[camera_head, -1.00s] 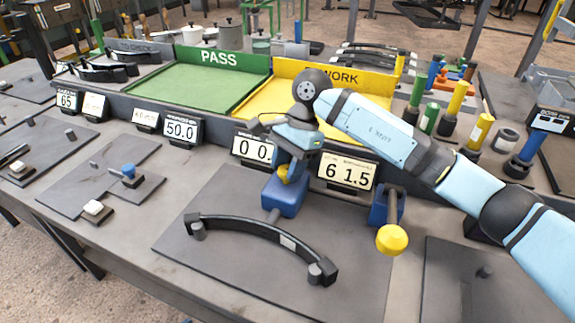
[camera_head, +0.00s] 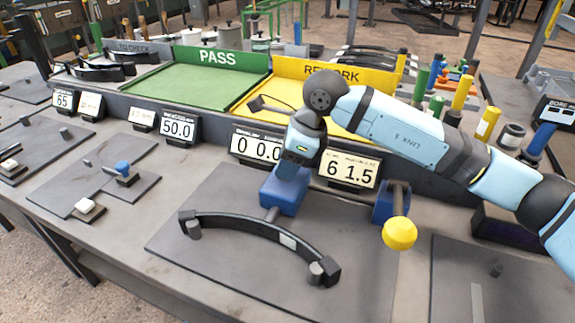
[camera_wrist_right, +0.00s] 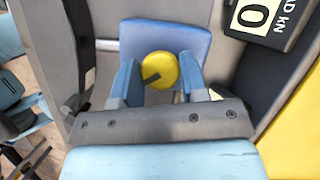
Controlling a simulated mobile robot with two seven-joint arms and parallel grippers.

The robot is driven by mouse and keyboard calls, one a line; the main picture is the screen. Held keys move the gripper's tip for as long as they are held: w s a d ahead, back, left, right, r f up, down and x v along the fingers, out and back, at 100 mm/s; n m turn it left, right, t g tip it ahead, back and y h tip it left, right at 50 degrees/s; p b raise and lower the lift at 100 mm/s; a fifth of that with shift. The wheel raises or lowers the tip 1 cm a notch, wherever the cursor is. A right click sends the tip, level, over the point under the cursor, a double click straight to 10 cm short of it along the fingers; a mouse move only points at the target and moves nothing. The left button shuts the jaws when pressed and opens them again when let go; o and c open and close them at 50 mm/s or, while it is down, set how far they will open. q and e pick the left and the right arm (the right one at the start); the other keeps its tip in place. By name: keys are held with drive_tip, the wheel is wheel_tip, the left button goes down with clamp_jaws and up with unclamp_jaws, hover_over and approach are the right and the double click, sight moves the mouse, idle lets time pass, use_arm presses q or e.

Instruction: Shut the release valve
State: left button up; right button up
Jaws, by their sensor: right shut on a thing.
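A yellow round knob (camera_wrist_right: 160,70) with a dark bar mark is on top of a blue block (camera_wrist_right: 165,35); I take it for the release valve. In the head view the blue block (camera_head: 284,197) stands at the back of a grey plate, and my gripper hides the knob. My right gripper (camera_wrist_right: 157,78) points down at the block, its two blue fingers closed on either side of the knob. In the head view the right gripper (camera_head: 292,168) is seen partly from behind the wrist. My left gripper is not in view.
A curved black leaf spring (camera_head: 262,232) lies on the plate in front of the block. A yellow ball handle (camera_head: 400,234) sticks out from a second blue block (camera_head: 389,203) to the right. Display boxes (camera_head: 256,148) stand behind. Green and yellow trays lie further back.

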drive_tip(key=m+t+b, duration=0.1)
drive_tip(key=m, duration=0.1)
drive_tip(key=shift+f+m, duration=0.1)
drive_tip(key=shift+m, duration=0.3)
drive_tip(key=shift+m+t+b, duration=0.4)
drive_tip(key=shift+m+b, duration=0.05)
drive_tip(key=shift+m, duration=0.35)
drive_tip(key=shift+m+h, duration=0.3)
drive_tip(key=shift+m, duration=0.1)
drive_tip(key=shift+m+t+b, duration=0.5)
drive_tip(key=shift+m+b, duration=0.1)
drive_tip(key=shift+m, duration=0.5)
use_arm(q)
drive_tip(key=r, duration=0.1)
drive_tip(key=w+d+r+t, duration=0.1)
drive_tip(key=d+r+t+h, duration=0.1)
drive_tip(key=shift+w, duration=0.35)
use_arm(e)
drive_tip(key=shift+s+m+h, duration=0.1)
drive_tip(key=shift+m+h, duration=0.2)
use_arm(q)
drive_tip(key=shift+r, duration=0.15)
use_arm(e)
drive_tip(key=o, duration=0.9)
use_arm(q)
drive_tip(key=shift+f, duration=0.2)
